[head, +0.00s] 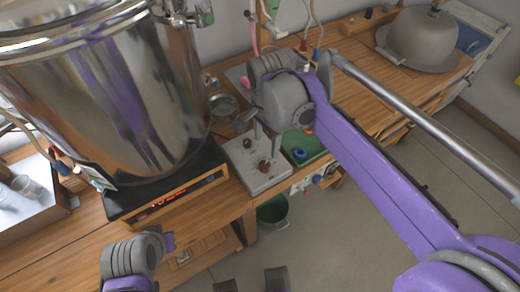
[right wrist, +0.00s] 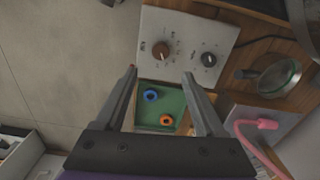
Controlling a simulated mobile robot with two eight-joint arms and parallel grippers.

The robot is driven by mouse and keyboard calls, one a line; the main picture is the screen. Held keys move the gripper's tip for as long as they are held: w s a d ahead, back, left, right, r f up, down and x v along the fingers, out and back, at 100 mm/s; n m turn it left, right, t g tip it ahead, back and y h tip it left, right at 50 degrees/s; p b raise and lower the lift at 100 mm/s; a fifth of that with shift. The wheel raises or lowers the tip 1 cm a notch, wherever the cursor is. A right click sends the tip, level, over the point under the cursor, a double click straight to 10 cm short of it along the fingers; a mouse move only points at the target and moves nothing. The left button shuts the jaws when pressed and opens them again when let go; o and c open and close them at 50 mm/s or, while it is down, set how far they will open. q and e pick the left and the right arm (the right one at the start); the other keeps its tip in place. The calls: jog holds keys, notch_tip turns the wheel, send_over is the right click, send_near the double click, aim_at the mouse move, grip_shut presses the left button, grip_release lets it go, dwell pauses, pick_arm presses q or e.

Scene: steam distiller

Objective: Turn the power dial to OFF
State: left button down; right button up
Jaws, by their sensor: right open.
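A light control box (head: 257,172) stands at the bench's front edge, right of the big metal vessel. It carries a brown dial (head: 264,166) and a dark dial (head: 247,143). In the right wrist view the brown dial (right wrist: 161,50) is on the left and the dark dial (right wrist: 208,59) on the right; their small labels are unreadable, so I cannot tell which is power. My right gripper (right wrist: 160,72) is open and empty, its fingers toward the box, apart from both dials. Of my left arm, only a grey and purple part shows at the head view's lower left.
The metal vessel (head: 110,90) stands on a black base (head: 165,190) with a red display. A green tray (right wrist: 178,98) holds a blue ring (right wrist: 151,95) and an orange ring (right wrist: 167,120). A magnifier-like round glass (right wrist: 278,77) lies right of the box. A green bucket (head: 273,212) stands below.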

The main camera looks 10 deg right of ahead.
aim_at(264, 165)
notch_tip(264, 165, down, 11)
jog(key=shift+a+r+b, duration=0.15)
jog(key=shift+b, duration=0.55)
grip_shut()
